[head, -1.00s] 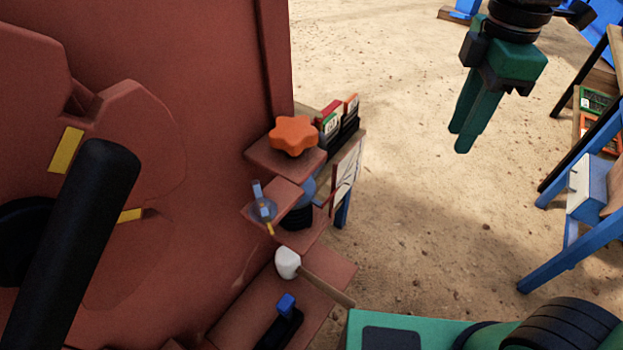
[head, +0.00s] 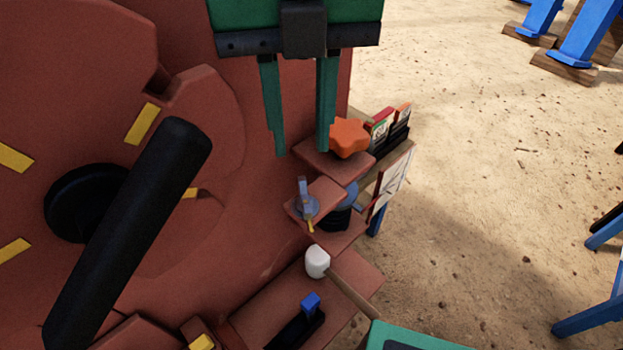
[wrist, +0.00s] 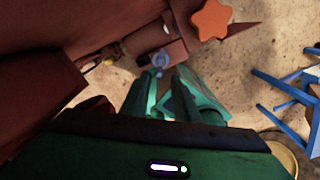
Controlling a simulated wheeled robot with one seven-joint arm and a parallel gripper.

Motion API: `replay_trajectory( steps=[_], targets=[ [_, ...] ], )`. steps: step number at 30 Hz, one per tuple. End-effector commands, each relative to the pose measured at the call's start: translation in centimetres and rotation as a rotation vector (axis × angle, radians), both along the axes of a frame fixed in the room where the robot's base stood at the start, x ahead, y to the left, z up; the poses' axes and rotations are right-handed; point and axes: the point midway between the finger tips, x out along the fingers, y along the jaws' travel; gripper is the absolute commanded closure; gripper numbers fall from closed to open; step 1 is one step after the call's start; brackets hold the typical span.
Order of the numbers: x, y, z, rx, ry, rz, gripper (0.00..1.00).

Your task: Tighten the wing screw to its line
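The wing screw (head: 304,206) is a small grey-blue piece with a raised wing, on a red bracket (head: 327,190) at the machine's side. A yellow mark (head: 310,226) shows at its front edge. In the wrist view the screw (wrist: 160,62) appears just beyond the fingertips. My gripper (head: 302,150) hangs pointing down, above the screw in the head picture. Its two green fingers are apart with nothing between them. The fingers also show in the wrist view (wrist: 166,75). I cannot tell the exact gap between fingertips and screw.
An orange star knob (head: 348,137) sits on a ledge close to the right finger. A thick black lever (head: 130,230) stands at the left. A white knob (head: 317,261) and a blue-tipped switch (head: 310,302) are lower down. Open sandy ground lies to the right.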

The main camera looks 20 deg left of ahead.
Motion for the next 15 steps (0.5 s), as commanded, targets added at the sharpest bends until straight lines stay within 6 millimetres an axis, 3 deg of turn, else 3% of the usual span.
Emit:
replay_trajectory(
  steps=[15],
  targets=[
    [0.0,-0.1,-8.1,-0.002,0.000,0.000,0.72]
  ],
)
